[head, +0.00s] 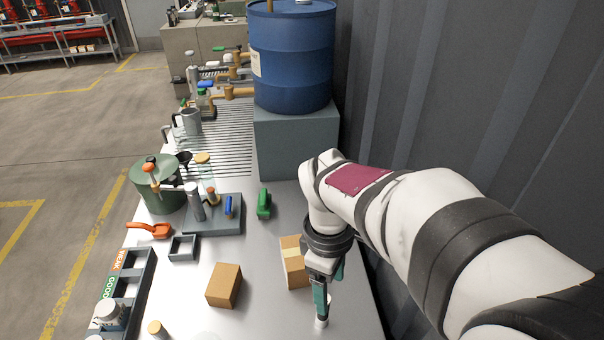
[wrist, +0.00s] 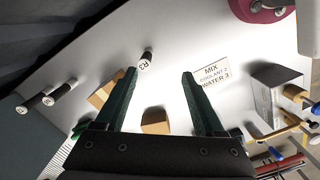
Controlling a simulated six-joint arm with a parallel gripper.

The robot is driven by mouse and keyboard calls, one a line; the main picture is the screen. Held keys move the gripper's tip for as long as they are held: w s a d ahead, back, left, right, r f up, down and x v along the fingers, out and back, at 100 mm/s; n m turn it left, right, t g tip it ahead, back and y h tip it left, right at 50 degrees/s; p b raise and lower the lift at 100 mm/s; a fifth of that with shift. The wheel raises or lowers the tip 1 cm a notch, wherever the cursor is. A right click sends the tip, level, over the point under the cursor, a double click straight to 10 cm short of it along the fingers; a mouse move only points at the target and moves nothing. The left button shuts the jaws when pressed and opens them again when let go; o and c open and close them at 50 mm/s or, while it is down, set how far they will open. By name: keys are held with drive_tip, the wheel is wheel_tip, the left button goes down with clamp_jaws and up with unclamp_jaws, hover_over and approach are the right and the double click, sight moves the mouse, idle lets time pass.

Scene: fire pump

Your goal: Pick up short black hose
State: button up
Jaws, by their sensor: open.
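My gripper (head: 322,296) points down over the right front of the metal table. In the wrist view my gripper (wrist: 159,74) has two green fingers spread wide with nothing held between them. A short black cylinder with a white end marked R3 (wrist: 146,58) is just beyond the left fingertip. Two longer black pieces with white ends, one (wrist: 65,88) and another (wrist: 36,103), lie at the left of that view. I cannot tell for sure which is the short black hose. In the head view a small white end (head: 321,323) shows just below the fingers.
One cardboard box (head: 293,268) stands close beside my gripper, another (head: 224,285) farther left. A green item (head: 264,204), grey tray (head: 205,228) and green pot (head: 157,193) are farther back. A blue barrel (head: 292,65) stands on a grey block.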

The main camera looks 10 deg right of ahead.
sight(322, 322)
drive_tip(key=w+n, duration=0.1)
drive_tip(key=w+f+n, duration=0.1)
drive_tip(key=n, duration=0.1)
drive_tip(key=w+f+n, duration=0.1)
drive_tip(key=w, duration=0.1)
drive_tip(key=shift+a+f+h, duration=0.1)
drive_tip(key=shift+f+h, duration=0.15)
drive_tip(key=shift+h, duration=0.05)
drive_tip(key=shift+n, duration=0.3)
drive_tip(key=f, duration=1.5)
drive_tip(key=shift+s+d+f, duration=0.15)
drive_tip(key=shift+s+d, duration=0.1)
drive_tip(key=shift+d, duration=0.15)
clamp_jaws()
